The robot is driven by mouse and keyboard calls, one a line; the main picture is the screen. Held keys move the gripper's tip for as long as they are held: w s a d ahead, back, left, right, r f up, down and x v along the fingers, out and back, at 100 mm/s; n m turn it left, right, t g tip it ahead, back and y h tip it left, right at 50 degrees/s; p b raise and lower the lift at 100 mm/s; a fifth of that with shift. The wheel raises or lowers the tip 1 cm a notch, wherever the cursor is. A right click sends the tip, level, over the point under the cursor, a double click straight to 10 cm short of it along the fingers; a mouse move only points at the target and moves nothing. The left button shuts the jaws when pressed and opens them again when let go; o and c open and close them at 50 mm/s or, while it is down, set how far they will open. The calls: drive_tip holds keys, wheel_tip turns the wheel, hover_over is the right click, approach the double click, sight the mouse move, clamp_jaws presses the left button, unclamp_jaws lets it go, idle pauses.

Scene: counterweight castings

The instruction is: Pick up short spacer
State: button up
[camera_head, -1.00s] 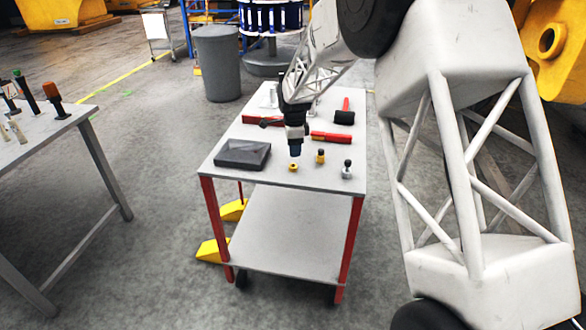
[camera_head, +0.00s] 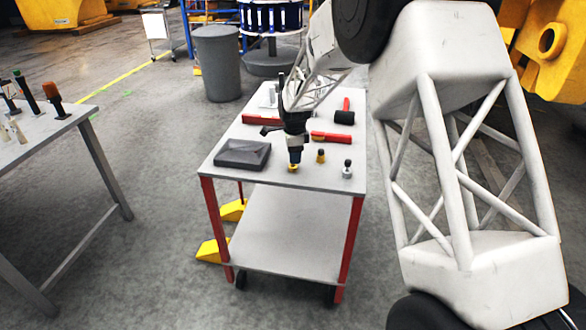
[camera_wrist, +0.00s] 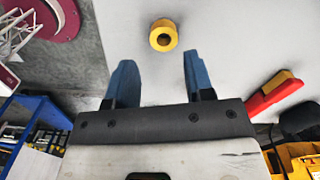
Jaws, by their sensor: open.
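A small yellow ring (camera_head: 293,169), which looks like the short spacer, stands on the grey cart top near its front edge. In the wrist view the ring (camera_wrist: 163,35) shows its dark hole and lies a little beyond my fingertips, roughly in line with the gap between them. My gripper (camera_head: 295,160) points down just above the ring and partly covers it in the head view. In the wrist view its two blue fingers (camera_wrist: 158,58) are spread apart with nothing between them.
A yellow piece with a dark top (camera_head: 320,157) and a grey one with a dark knob (camera_head: 347,170) stand close on the right. A dark block (camera_head: 242,154) lies left. Red-handled tools (camera_head: 332,138) and a black-headed mallet (camera_head: 344,117) lie behind.

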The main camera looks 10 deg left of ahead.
sight(294, 170)
drive_tip(key=shift+f, duration=2.45)
drive_tip(key=c, duration=0.8)
drive_tip(key=shift+r, duration=0.7)
wheel_tip(294, 170, up, 2)
drive_tip(key=shift+r, duration=0.1)
drive_tip(key=s+d, duration=0.2)
drive_tip(key=s, duration=0.3)
drive_tip(key=s+d+r, duration=0.1)
drive_tip(key=s+d, duration=0.1)
drive_tip(key=s, duration=0.2)
drive_tip(key=s+d, duration=0.2)
drive_tip(key=s, duration=0.3)
drive_tip(key=shift+s+d+r, duration=0.1)
drive_tip(key=shift+s+r, duration=0.1)
drive_tip(key=shift+s, duration=0.1)
drive_tip(key=shift+w, duration=0.1)
